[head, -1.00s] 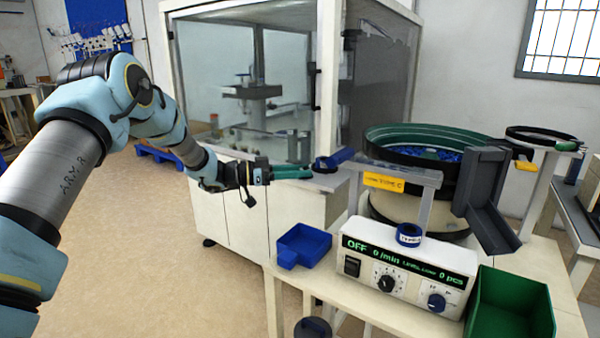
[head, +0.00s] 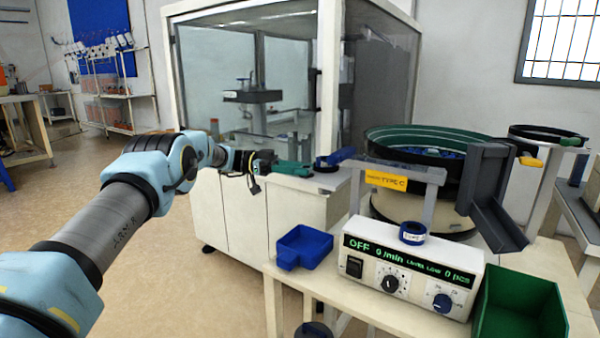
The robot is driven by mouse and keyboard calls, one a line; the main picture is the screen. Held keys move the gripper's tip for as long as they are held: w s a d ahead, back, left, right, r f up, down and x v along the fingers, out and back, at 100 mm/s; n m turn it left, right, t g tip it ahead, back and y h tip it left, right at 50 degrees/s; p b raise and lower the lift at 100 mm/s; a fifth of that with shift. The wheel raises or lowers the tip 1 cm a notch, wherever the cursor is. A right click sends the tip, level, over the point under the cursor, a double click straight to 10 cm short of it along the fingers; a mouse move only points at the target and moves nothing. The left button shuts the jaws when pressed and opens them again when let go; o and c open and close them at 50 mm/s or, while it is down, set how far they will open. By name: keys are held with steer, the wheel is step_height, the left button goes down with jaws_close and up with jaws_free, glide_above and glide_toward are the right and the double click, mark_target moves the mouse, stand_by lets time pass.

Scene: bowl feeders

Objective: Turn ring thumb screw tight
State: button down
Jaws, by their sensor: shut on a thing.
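My gripper (head: 308,170) is small in the head view, at the end of the arm reaching in from the left. Its black body ends in green finger-like parts. The tips lie beside a dark ring with a blue handle-like piece (head: 339,156), at the left end of the grey bracket in front of the feeder bowl. My gripper is shut on a small part here, apparently the ring thumb screw. The fingers hide the grip, and the screw's thread and seating cannot be made out.
The bowl feeder (head: 430,140) stands behind the grey bracket (head: 430,174). A glass-walled cabinet (head: 245,90) stands behind my gripper.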

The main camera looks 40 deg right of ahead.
steer(key=shift+r, duration=0.1)
stand_by(0.4)
steer(key=c, duration=0.5)
jaws_free()
